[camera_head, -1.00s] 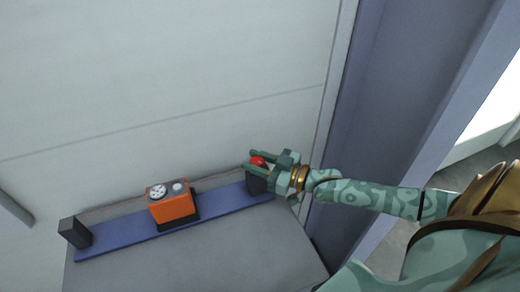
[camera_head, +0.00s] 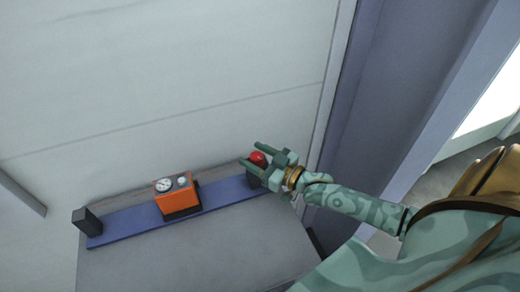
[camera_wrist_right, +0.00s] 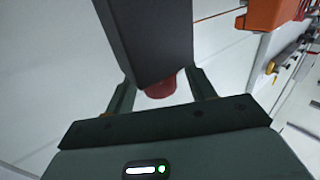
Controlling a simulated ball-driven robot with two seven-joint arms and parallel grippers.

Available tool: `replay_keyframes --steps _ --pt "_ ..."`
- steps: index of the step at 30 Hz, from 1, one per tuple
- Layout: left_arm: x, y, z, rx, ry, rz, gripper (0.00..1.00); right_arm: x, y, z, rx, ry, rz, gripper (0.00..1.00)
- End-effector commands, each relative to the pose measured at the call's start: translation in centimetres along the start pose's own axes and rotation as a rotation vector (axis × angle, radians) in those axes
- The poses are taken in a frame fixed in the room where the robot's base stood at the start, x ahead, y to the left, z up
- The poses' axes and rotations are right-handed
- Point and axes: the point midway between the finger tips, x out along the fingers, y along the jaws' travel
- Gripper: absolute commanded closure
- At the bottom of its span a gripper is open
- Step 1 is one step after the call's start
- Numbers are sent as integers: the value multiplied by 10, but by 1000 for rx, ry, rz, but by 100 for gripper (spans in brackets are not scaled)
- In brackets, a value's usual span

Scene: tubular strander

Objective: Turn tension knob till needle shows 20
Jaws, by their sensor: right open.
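A red knob (camera_head: 258,158) sits on a dark block (camera_head: 254,179) at the right end of a blue rail. My right gripper (camera_head: 250,154) is open, with its fingers on either side of the red knob in the head view. In the right wrist view, the red knob (camera_wrist_right: 160,88) shows between the open fingers, partly hidden by the dark block (camera_wrist_right: 148,42). I cannot tell whether the fingers touch it. An orange box (camera_head: 177,197) carries a round white dial (camera_head: 163,185) and a small pale round part (camera_head: 182,181); the needle reading is too small to tell. My left gripper is out of view.
The blue rail (camera_head: 222,193) runs along a grey surface (camera_head: 215,245), with another dark block (camera_head: 88,222) at its left end. A pale wall panel (camera_head: 150,80) stands behind. A blue-grey post (camera_head: 385,90) rises close to my right arm.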

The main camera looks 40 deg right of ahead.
Motion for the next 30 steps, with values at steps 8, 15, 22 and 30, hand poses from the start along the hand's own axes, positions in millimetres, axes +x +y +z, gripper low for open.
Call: replay_keyframes --steps 8,15,22,30 --pt "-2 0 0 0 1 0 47 -12 0 1 1 -3 0 45" --pt "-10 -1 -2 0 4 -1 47 -71 0 0 0 -7 -1 45" --pt "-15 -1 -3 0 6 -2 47 -129 0 0 1 -4 0 45" --pt "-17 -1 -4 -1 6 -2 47 -162 0 0 0 0 0 45"
